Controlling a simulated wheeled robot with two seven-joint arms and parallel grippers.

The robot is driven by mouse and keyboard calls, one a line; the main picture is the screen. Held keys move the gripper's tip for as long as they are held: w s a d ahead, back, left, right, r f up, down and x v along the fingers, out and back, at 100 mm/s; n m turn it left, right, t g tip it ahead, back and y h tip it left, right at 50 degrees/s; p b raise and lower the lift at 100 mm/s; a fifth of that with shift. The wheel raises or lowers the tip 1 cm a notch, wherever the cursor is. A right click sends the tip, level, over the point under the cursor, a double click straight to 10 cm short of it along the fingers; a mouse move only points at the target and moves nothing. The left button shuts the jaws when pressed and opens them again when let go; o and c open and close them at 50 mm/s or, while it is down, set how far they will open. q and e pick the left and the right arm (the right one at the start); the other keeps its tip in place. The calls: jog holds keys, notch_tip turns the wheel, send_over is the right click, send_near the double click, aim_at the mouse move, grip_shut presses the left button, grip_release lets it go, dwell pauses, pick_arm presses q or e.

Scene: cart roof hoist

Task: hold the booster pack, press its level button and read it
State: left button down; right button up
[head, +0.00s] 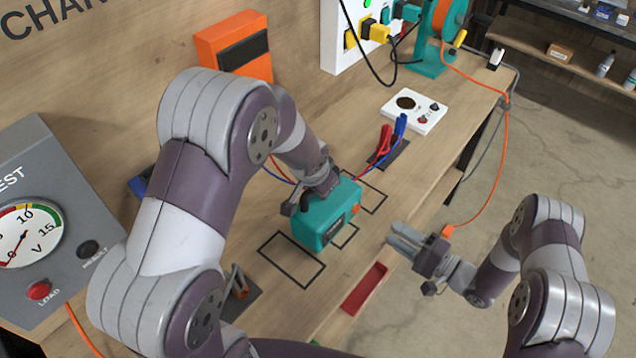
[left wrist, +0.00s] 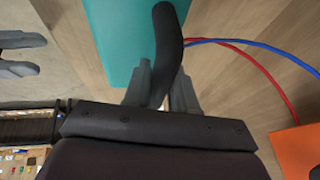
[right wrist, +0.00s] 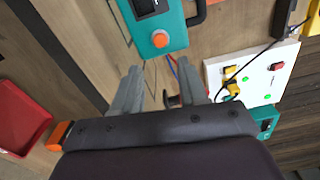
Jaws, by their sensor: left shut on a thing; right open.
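The booster pack (head: 325,228) is a teal box with a dark handle, over the marked outlines on the bench in the head view. Whether it touches the bench I cannot tell. My left gripper (head: 312,192) is shut on its handle (left wrist: 166,50), which shows between the fingers in the left wrist view. The orange level button (right wrist: 160,39) is on the pack's side facing my right gripper, beside a dark display (right wrist: 150,5); no reading is legible. My right gripper (head: 398,242) is open and empty, apart from the pack, its fingers pointing towards the button side.
A red tray (head: 365,288) lies at the bench's front edge. Red and blue clamps (head: 393,137) rest behind the pack. The grey tester (head: 60,190) is at the left. An orange cord hangs beyond the edge.

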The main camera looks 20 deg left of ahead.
grip_shut()
jog(key=shift+a, duration=0.1)
dwell(1.8)
